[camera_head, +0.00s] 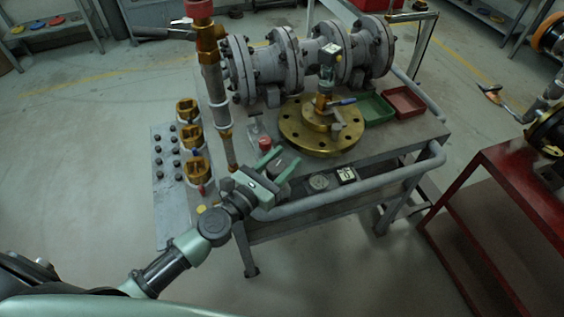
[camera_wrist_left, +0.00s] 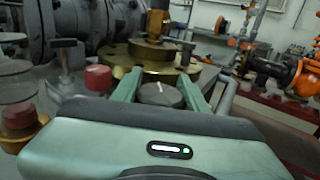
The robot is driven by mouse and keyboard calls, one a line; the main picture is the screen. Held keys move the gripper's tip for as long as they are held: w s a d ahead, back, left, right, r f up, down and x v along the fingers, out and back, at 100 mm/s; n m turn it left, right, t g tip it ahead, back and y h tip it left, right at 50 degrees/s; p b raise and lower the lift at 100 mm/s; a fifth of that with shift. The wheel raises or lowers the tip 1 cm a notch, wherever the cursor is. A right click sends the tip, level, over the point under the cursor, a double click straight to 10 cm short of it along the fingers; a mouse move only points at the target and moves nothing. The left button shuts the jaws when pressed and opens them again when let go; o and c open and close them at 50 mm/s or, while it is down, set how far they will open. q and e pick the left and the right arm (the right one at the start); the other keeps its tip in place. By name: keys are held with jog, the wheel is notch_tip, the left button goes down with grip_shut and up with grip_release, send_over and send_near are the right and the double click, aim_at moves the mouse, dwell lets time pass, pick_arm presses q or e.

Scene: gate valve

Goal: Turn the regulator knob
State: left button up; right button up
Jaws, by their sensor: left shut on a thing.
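The regulator knob (camera_wrist_left: 160,93) is a grey round knob with a white mark on top. It sits between the two green fingers of my left gripper (camera_wrist_left: 158,80) in the left wrist view. In the head view my left gripper (camera_head: 280,163) reaches in from the left to the front edge of the grey table (camera_head: 390,146). It is shut on the knob, whose top shows between the fingers (camera_head: 287,161). The knob's lower part is hidden by the gripper. My right gripper is not in view.
A brass flange (camera_head: 337,139) stands just behind the knob. A vertical pipe (camera_head: 215,95) rises to the left. A red knob (camera_wrist_left: 98,78) is left of my fingers in the wrist view. Green (camera_head: 375,108) and red (camera_head: 404,101) trays lie at the right. A rail (camera_head: 350,193) runs along the front.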

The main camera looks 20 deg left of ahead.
aim_at(269, 174)
pick_arm(q)
jog(key=shift+d+f+m+g+h+b, duration=0.15)
jog(key=shift+m+g+h+b, duration=0.25)
jog(key=shift+h, duration=0.3)
jog(key=shift+s, duration=0.1)
jog(key=o, duration=1.4)
jog(key=shift+s+a, duration=0.25)
jog(key=shift+s, duration=0.1)
jog(key=b+v, duration=0.3)
jog(key=v, duration=0.3)
jog(key=shift+s+a+f, duration=0.1)
jog(key=shift+s+a, duration=0.05)
jog(key=shift+s, duration=0.05)
jog(key=shift+s+a, duration=0.1)
jog(key=shift+s, duration=0.1)
